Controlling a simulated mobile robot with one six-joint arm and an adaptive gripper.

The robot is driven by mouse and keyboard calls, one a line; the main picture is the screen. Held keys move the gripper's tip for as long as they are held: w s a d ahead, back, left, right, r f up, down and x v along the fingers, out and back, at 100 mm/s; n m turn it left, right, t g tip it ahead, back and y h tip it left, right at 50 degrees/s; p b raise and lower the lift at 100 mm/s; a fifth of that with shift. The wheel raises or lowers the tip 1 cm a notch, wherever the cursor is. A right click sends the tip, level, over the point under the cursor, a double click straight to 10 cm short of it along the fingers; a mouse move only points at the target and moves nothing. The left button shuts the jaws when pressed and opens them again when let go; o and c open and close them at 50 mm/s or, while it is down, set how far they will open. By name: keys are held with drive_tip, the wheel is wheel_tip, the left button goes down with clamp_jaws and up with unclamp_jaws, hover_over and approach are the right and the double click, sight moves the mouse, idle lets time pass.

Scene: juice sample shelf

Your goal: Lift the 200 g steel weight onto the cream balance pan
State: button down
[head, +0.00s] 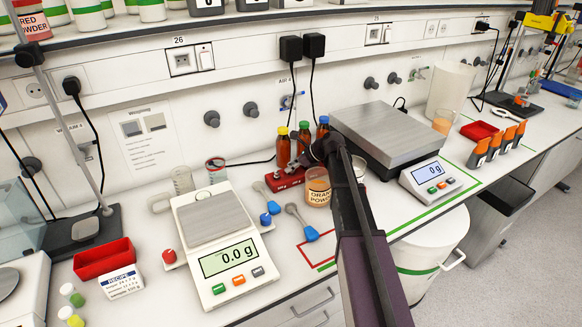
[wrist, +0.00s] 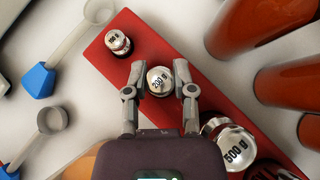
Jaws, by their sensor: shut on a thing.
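My gripper (wrist: 159,72) is shut on the steel 200 g weight (wrist: 160,84), with one finger on each side of it in the wrist view. The weight is over the red weight block (wrist: 108,47); I cannot tell whether it still touches the block. In the head view the red block (head: 286,198) stands right of the cream balance (head: 240,283), and my gripper (head: 308,165) is above it, its tips partly hidden. The balance's steel pan (head: 212,216) is empty and its display reads 0.0 g.
A 100 g weight (wrist: 118,41) and a 500 g weight (wrist: 229,140) flank the held one. Orange-brown bottles (head: 283,150) stand behind, an orange powder jar (head: 318,186) to the right. Blue-handled scoops (head: 304,226) lie between balance and jar. A larger scale (head: 390,135) is at right.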

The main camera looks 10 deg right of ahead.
drive_tip(key=shift+r+p, duration=0.8)
drive_tip(key=shift+r, duration=0.05)
idle(0.8)
drive_tip(key=shift+r+p, duration=0.7)
drive_tip(key=shift+r, duration=0.25)
